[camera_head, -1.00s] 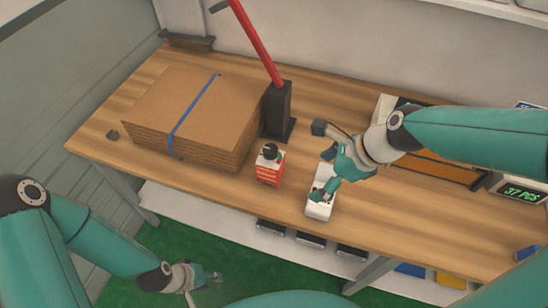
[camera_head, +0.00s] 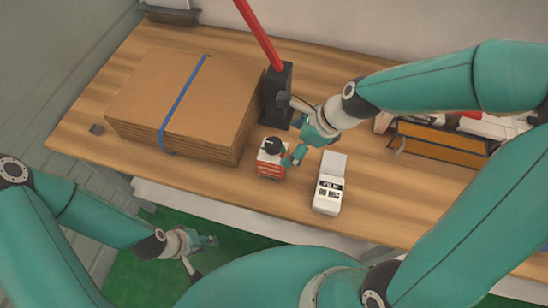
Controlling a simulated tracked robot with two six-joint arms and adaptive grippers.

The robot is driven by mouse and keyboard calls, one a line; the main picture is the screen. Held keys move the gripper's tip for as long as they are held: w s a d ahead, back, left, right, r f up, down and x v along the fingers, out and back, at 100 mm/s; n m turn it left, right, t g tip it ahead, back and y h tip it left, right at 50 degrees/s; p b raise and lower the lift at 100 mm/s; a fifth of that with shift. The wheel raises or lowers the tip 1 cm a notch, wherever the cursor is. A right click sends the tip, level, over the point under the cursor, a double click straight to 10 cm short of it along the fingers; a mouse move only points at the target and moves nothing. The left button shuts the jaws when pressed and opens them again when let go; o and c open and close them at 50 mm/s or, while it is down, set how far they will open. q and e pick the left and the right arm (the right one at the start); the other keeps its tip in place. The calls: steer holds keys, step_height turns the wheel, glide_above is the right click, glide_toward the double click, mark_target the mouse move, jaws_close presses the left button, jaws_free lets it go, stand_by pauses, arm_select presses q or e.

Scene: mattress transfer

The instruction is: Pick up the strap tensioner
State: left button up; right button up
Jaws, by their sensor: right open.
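A small red and white boxy item (camera_head: 270,165) with a black round knob on top stands on the wooden bench (camera_head: 400,215), near its front edge. I cannot tell for sure that it is the strap tensioner. My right gripper (camera_head: 294,146) is open, at the right side of this item, with a teal finger close to it or touching it. I cannot tell whether they touch. My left gripper (camera_head: 205,241) hangs low over the green floor, in front of the bench and away from everything on it. Its fingers are too small to read.
A stack of cardboard sheets (camera_head: 135,90) with a blue strap lies at the left. A black post (camera_head: 275,92) with a long red lever stands behind the red item. A white labelled item (camera_head: 328,190) lies to the right. An orange-fronted tray (camera_head: 440,145) is further right.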

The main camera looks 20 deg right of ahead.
mark_target(281, 150)
steer(key=x, duration=0.3)
steer(key=shift+w+a+f+b, duration=0.1)
steer(key=shift+w+f+b, duration=0.05)
steer(key=shift+f+b, duration=0.25)
steer(key=shift+a+f, duration=0.25)
steer(key=shift+f, duration=0.2)
steer(key=shift+w+d+b+x, duration=0.15)
steer(key=shift+b+x, duration=0.45)
steer(key=shift+x, duration=0.75)
steer(key=shift+w+d+b+x, duration=0.15)
steer(key=shift+b+x, duration=0.4)
steer(key=shift+x, duration=0.8)
steer(key=shift+s, duration=0.1)
steer(key=c, duration=1.9)
